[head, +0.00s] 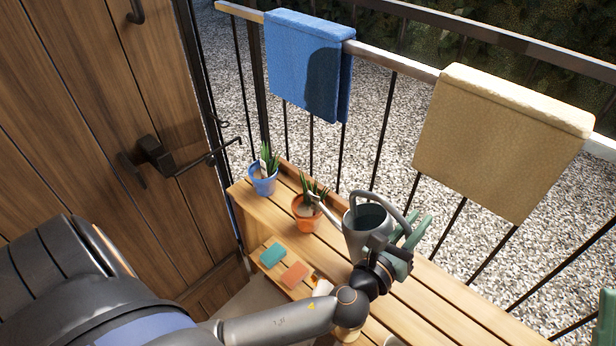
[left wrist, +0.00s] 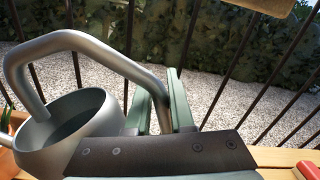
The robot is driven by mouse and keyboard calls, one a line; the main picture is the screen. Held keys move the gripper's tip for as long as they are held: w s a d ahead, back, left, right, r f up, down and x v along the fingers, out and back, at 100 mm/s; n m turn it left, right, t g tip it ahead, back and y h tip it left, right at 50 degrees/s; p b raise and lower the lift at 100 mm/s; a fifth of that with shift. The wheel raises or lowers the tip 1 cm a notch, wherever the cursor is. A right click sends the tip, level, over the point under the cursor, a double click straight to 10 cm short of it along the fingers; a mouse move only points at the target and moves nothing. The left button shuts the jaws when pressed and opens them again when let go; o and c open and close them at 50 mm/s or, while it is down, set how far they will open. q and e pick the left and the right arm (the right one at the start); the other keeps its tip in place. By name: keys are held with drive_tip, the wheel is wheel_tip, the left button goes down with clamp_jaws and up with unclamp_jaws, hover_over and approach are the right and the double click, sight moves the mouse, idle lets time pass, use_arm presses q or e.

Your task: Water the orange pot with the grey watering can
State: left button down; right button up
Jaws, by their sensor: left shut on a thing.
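The grey watering can (head: 362,238) is above the wooden bench, with its spout pointing left at the orange pot (head: 306,214). The spout tip is close to the pot's plant; I cannot tell the exact height between them. The can looks roughly upright. My left gripper (head: 412,238) is shut on the can's handle at its right side. In the left wrist view the can (left wrist: 70,135) fills the left part, and its handle runs to the green fingers (left wrist: 163,103). The orange pot shows at the left edge (left wrist: 14,122). A green fingertip, apparently my right gripper's (head: 607,316), shows at the right edge.
A blue pot (head: 262,182) with a plant stands left of the orange one on the bench (head: 425,300). A teal block (head: 273,255) and a coral block (head: 295,274) lie on a lower shelf. A railing with a blue towel (head: 305,65) and a tan towel (head: 500,140) runs behind.

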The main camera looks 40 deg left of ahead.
use_arm(q)
drive_tip(key=shift+r, duration=0.2)
drive_tip(key=shift+a+r+n+p, duration=0.15)
drive_tip(key=shift+r+n+p, duration=0.15)
drive_tip(key=shift+r+p, duration=0.15)
drive_tip(key=shift+r, duration=0.1)
idle(0.4)
drive_tip(key=shift+a+r+p, duration=0.2)
drive_tip(key=shift+r+p, duration=0.25)
drive_tip(key=shift+p, duration=0.05)
drive_tip(key=shift+r, duration=0.1)
drive_tip(key=shift+a+r+n+p, duration=0.2)
drive_tip(key=shift+r+n+p, duration=0.25)
drive_tip(key=shift+n+p, duration=0.05)
idle(0.3)
